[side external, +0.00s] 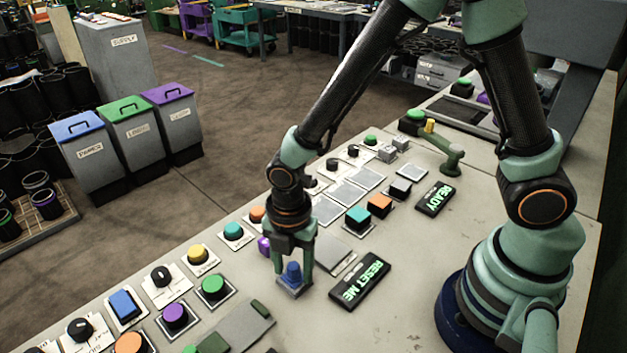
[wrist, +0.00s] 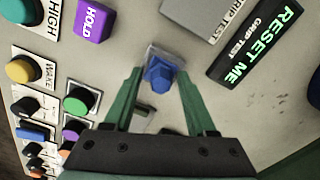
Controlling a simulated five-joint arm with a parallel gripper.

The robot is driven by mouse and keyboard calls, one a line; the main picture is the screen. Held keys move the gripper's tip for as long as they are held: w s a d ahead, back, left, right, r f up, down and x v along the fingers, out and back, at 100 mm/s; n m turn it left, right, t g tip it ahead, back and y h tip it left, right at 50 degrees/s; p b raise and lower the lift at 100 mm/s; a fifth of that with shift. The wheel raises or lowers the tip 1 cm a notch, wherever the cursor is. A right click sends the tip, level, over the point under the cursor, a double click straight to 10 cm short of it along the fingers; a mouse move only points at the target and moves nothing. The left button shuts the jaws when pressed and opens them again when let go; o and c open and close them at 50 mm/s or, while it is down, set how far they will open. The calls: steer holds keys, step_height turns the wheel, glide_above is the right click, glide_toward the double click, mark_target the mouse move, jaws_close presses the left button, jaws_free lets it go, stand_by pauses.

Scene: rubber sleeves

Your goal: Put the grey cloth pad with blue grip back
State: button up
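The grey pad (side external: 288,292) with its blue grip (side external: 292,272) is on the pale panel, between the fingers of my gripper (side external: 292,266). In the wrist view the blue grip (wrist: 160,74) is between the two green fingertips (wrist: 159,70), with a small gap seeming to show on each side. The fingers look spread around the grip rather than closed on it. The grey pad (wrist: 165,51) shows beyond the grip; the rest of it is hidden beneath. Whether the pad rests fully flat is hard to tell.
A black RESET ME sign (side external: 360,281) is right of the pad, and a grey GRIP TEST plate (side external: 333,252) lies behind it. A purple HOLD button (wrist: 93,20) and a green button (side external: 213,287) are to the left. Bare panel lies in front of the sign.

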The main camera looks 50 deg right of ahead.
mark_target(292, 265)
steer(key=shift+r, duration=0.1)
step_height(292, 265, up, 11)
steer(key=s+d+r+m+t, duration=0.1)
steer(key=d+r+m+t, duration=0.1)
steer(key=d+r+m, duration=0.3)
steer(key=s+d+r+m+t, duration=0.1)
steer(key=d+r+m+t, duration=0.2)
steer(key=d+r+m, duration=0.3)
steer(key=d+m, duration=0.5)
steer(key=m, duration=0.6)
steer(key=shift+r+t, duration=0.3)
steer(key=shift+d, duration=0.1)
